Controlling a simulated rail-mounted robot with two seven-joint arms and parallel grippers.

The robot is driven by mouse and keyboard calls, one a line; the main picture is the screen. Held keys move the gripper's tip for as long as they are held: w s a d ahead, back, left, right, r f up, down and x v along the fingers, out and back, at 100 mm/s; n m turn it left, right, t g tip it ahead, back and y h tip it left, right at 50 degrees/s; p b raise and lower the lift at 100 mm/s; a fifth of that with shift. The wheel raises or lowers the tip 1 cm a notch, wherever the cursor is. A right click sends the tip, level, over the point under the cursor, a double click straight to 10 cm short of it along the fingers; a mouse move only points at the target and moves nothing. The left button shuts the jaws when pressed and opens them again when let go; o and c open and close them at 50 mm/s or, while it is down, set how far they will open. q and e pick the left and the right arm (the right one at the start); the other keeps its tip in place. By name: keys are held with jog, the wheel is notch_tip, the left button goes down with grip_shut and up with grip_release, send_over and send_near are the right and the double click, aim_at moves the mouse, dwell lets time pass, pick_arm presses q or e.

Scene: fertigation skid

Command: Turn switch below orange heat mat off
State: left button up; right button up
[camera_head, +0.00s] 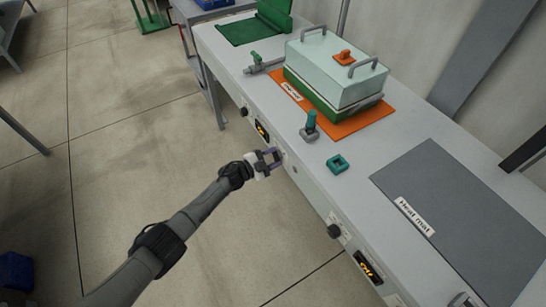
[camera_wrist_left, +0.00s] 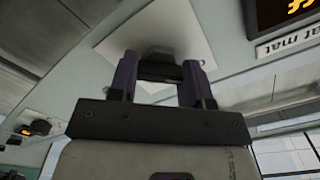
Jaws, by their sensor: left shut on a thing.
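The orange heat mat (camera_head: 375,112) lies on the white bench under a green and pale box. My left gripper (camera_head: 272,158) is at the bench's front face, below this mat and just right of its display (camera_head: 262,131). In the left wrist view, the gripper's two purple fingers (camera_wrist_left: 160,75) are shut on the small grey switch lever (camera_wrist_left: 158,57), in front of a white switch plate (camera_wrist_left: 203,38). The fingers hide part of the lever, and its on or off position cannot be told. The display also shows at the top right (camera_wrist_left: 285,12). My right gripper is not in view.
A black knob (camera_head: 243,111) sits left of the display. A grey heat mat (camera_head: 470,220) lies to the right, with another knob (camera_head: 334,231) and display (camera_head: 368,267) on the front face below. A teal square ring (camera_head: 338,164) lies near the bench edge. The floor in front is clear.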

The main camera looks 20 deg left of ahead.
pick_arm(q)
jog(key=o, duration=0.9)
jog(key=shift+p+v, duration=2.4)
jog(key=shift+v, duration=4.55)
